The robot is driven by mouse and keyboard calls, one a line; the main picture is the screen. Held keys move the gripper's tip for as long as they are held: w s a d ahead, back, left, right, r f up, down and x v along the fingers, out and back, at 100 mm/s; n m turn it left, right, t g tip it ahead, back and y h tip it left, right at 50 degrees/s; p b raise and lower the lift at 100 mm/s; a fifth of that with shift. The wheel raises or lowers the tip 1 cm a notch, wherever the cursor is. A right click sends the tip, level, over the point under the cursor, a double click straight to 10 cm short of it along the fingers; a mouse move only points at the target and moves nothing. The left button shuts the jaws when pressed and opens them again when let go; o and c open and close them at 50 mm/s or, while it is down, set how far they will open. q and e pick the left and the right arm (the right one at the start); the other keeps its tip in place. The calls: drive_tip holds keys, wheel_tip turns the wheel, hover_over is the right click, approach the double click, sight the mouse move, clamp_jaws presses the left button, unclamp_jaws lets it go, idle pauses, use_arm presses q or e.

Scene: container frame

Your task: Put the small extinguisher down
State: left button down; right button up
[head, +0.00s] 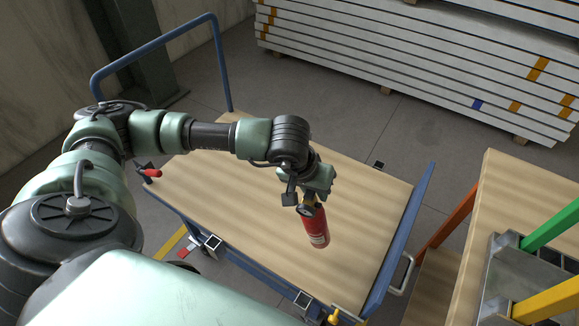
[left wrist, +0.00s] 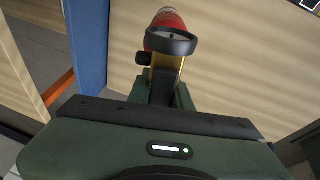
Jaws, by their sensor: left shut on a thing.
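The small red extinguisher (head: 316,229) hangs below my left gripper (head: 309,197) in the head view, over the wooden deck of the blue trolley (head: 225,200). The gripper is shut on its top, around the valve area. In the left wrist view the extinguisher (left wrist: 168,22) shows its red body, a dark ring and a brass-coloured neck between the fingers (left wrist: 165,90). Whether its base touches the deck cannot be told. My right gripper is not in view.
A blue push handle (head: 150,48) rises at the trolley's far left, and a blue rail (head: 405,240) bounds its right end. A wooden-topped bench (head: 500,185) with a metal box and coloured bars stands at right. White stacked panels (head: 420,50) lie behind. Much of the deck is clear.

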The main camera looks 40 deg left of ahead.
use_arm(q)
drive_tip(key=w+a+r+n+g+y+p, duration=0.35)
drive_tip(key=w+r+n, duration=0.3)
drive_tip(key=r, duration=0.45)
drive_tip(key=d+p+x, duration=0.2)
drive_tip(key=d+x, duration=0.2)
drive_tip(key=x, duration=1.5)
drive_tip(key=shift+s+a+f+n+t+h+p, duration=0.35)
drive_tip(key=shift+s+f+t+h+p, duration=0.1)
drive_tip(key=shift+s+f, duration=0.3)
drive_tip(key=c, duration=1.3)
unclamp_jaws()
drive_tip(key=shift+s+f, duration=0.1)
drive_tip(key=shift+s, duration=0.05)
drive_tip(key=shift+c, duration=0.2)
drive_tip(key=shift+o, duration=0.3)
